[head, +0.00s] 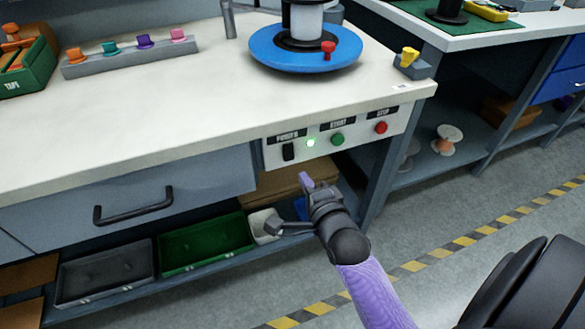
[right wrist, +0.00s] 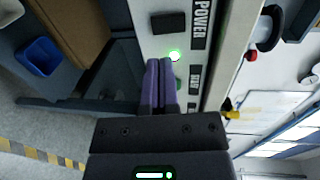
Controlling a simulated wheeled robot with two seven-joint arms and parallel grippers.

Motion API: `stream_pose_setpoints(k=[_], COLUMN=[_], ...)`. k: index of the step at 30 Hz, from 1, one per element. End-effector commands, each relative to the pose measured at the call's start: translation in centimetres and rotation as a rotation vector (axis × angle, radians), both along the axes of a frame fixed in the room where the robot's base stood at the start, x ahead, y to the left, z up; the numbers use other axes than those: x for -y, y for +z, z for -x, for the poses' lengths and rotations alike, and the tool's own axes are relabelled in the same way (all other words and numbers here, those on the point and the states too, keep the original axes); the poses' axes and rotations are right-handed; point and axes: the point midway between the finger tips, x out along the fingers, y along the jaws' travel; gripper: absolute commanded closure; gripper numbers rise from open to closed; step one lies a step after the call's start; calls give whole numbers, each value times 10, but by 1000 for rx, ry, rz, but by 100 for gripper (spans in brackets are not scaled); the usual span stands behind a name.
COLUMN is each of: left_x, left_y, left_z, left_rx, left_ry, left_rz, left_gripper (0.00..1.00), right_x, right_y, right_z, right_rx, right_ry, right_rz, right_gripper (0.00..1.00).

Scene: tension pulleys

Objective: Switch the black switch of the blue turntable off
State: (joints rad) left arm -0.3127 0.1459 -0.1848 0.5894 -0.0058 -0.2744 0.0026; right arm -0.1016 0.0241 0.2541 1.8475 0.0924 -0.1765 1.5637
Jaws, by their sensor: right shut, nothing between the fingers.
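The blue turntable (head: 268,51) sits on the white bench top, with a red knob (head: 328,48) on it. The switch (right wrist: 167,22) and lamp (right wrist: 174,55) also show in the right wrist view. My right gripper (head: 305,180) has purple fingers, shut and empty, in front of and below the panel. In the right wrist view its fingertips (right wrist: 158,63) appear beside the lamp, short of the switch; contact cannot be told. My left gripper is not in view.
A green START button (head: 337,139) and a red STOP button (head: 381,128) are right of the lamp. A drawer handle (head: 133,206) juts out at left. A green bin (head: 205,243) and a cardboard box (head: 285,181) lie on the lower shelf.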

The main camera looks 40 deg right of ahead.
Motion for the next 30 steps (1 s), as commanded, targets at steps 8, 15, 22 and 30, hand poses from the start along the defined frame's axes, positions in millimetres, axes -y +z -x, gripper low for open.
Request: stream_pose_setpoints(k=[8,15,22,30], left_x=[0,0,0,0], left_y=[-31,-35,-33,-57], left_z=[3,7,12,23], left_rx=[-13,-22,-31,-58], left_ry=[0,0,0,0], left_rz=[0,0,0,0], left_gripper=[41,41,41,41], right_x=[12,15,15,18], right_y=[-12,-10,-9,-18], right_z=[-49,-63,-63,-73], right_rx=[-1,-1,0,174], right_ry=[0,1,1,1], right_rz=[2,0,0,43], right_gripper=[100,100,100,100])
